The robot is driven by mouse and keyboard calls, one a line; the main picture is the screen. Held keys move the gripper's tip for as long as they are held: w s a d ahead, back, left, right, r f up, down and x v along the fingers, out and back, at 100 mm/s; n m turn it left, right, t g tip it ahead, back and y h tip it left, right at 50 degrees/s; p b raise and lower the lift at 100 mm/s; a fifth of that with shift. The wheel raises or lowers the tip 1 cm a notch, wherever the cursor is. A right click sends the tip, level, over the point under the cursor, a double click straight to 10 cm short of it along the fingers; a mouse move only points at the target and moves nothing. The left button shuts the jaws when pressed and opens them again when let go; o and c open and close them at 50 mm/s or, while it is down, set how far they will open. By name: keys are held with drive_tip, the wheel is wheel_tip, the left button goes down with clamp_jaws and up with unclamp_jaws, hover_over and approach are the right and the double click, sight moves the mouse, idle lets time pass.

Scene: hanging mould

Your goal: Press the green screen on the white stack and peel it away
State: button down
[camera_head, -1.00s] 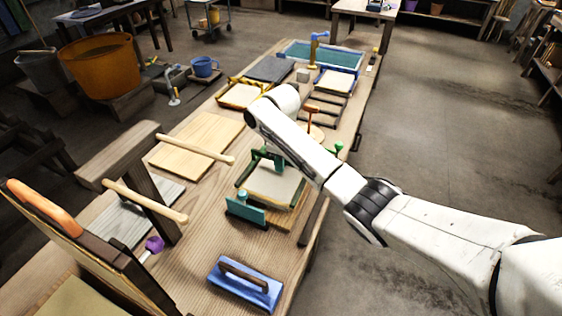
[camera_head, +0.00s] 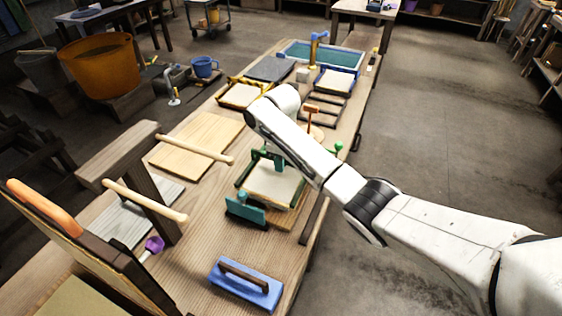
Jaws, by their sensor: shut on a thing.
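The green screen (camera_head: 241,181), a dark green frame, lies at the middle right of the bench under my arm. A pale cream surface (camera_head: 276,186) shows inside it; I cannot tell whether this is the screen's mesh or the white stack. My gripper (camera_head: 275,158) is at the screen's far side, mostly hidden by my white arm. It is shut on the green screen's upright green part, though the fingertips are hard to make out. A wooden board (camera_head: 285,220) shows under the near edge.
A green upright block (camera_head: 246,211) stands close in front of the screen, and a blue float (camera_head: 245,284) lies nearer. A wooden post frame with pegs (camera_head: 150,190) rises at left. A yellow-framed tray (camera_head: 239,95) and blue-framed tray (camera_head: 335,81) lie farther back.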

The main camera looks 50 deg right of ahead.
drive_tip(key=shift+f+b, duration=0.3)
drive_tip(key=shift+f, duration=0.45)
idle(0.4)
drive_tip(key=shift+s+f, duration=0.1)
drive_tip(key=shift+f, duration=0.05)
idle(1.6)
drive_tip(key=shift+r+p, duration=0.2)
drive_tip(key=shift+p, duration=0.2)
drive_tip(key=shift+r+p, duration=1.05)
drive_tip(key=shift+r, duration=0.1)
wheel_tip(320, 180, up, 7)
drive_tip(key=p, duration=0.7)
drive_tip(key=shift+r, duration=0.1)
